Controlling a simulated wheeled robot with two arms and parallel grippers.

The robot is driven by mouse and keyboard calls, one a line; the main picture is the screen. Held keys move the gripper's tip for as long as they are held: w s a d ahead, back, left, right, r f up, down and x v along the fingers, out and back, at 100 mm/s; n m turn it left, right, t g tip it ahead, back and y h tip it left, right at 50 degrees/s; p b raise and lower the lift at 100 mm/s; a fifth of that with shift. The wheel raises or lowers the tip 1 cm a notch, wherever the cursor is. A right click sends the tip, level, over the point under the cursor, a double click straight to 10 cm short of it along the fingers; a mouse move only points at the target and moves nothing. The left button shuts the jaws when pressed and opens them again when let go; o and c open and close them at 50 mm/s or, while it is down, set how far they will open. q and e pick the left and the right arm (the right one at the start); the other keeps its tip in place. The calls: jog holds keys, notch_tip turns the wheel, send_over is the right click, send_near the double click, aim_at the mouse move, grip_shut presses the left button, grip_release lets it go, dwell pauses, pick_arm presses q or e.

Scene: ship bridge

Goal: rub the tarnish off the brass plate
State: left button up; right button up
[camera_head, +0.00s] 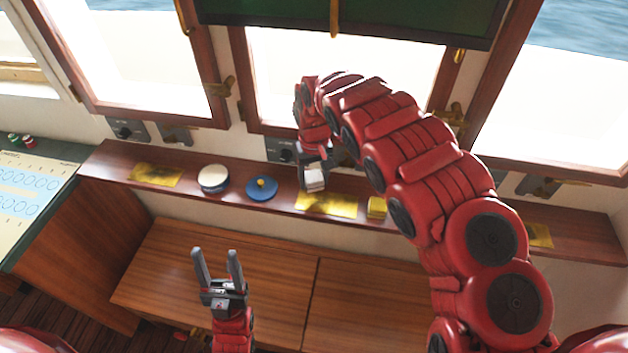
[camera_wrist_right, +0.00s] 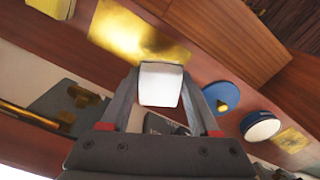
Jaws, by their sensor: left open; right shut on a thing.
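The brass plate (camera_head: 327,205) lies on the wooden shelf under the middle window. It also shows in the right wrist view (camera_wrist_right: 135,35), bright gold with uneven darker, brownish patches. My right gripper (camera_head: 313,178) is shut on a white block-shaped pad (camera_head: 314,182), seen between its fingers in the right wrist view (camera_wrist_right: 160,84). The pad is at the plate's back edge; I cannot tell whether it touches. My left gripper (camera_head: 218,268) is open and empty, in front of the shelf above the wooden cabinet.
A round tin with a pale top (camera_head: 213,178) and a blue disc with a yellow knob (camera_head: 262,188) stand left of the plate. A yellow block (camera_head: 377,207) is just right of it. Other brass plates lie at the shelf's left (camera_head: 155,175) and right (camera_head: 540,235).

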notch_tip(320, 180, up, 3)
jog(key=p, duration=0.3)
jog(key=shift+r, duration=0.1)
dwell(0.3)
